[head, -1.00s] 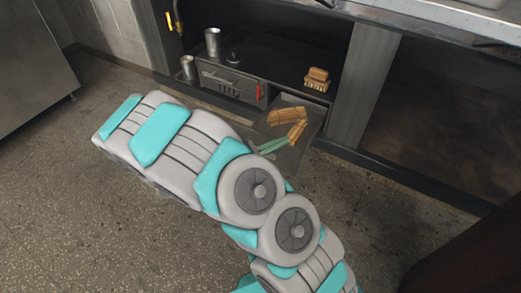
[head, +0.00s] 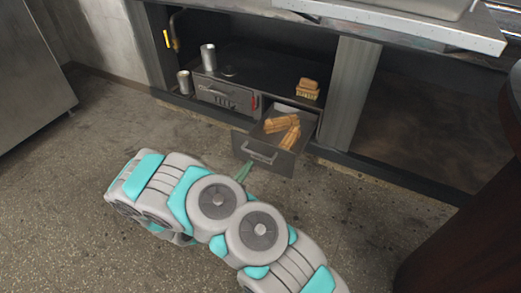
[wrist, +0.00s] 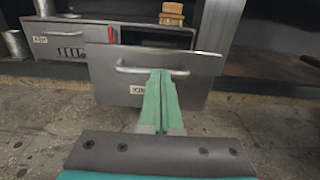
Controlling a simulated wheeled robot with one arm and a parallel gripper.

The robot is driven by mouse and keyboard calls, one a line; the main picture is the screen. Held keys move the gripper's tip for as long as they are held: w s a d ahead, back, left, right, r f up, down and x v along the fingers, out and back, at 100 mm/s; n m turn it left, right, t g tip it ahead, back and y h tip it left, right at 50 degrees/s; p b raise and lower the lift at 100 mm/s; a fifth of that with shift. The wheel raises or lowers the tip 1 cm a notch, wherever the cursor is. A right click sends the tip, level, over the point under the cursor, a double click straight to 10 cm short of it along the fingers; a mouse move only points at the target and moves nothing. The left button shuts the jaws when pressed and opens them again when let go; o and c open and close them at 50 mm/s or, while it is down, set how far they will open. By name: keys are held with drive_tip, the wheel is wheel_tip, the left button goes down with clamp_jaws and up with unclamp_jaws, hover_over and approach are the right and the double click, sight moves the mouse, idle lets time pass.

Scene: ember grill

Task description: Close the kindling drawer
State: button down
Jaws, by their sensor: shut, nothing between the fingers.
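The kindling drawer (head: 279,167) is pulled out of the grill's low cabinet, with wood pieces (head: 281,124) lying inside. Its grey front with a bar handle also shows in the wrist view (wrist: 200,75), with a label partly hidden by my fingers. My gripper (head: 243,172) is shut and empty, in front of the drawer. In the wrist view its green fingers (wrist: 160,75) point at the drawer front, their tips at the handle's height. I cannot tell whether they touch it.
Left of the drawer is a closed grey panel (head: 222,95) with a handle and red mark. Metal cups (head: 208,58) stand near it, and a brush-like block (head: 307,89) sits above the drawer. The speckled floor in front is open.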

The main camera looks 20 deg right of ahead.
sight(265, 144)
drive_tip(key=x, duration=1)
drive_tip(key=shift+w+d, duration=0.35)
drive_tip(key=shift+d, duration=0.15)
drive_tip(key=b+x, duration=0.8)
drive_tip(key=x, duration=1.4)
drive_tip(key=shift+w+b, duration=0.15)
drive_tip(key=shift+b, duration=0.2)
drive_tip(key=shift+r, duration=0.1)
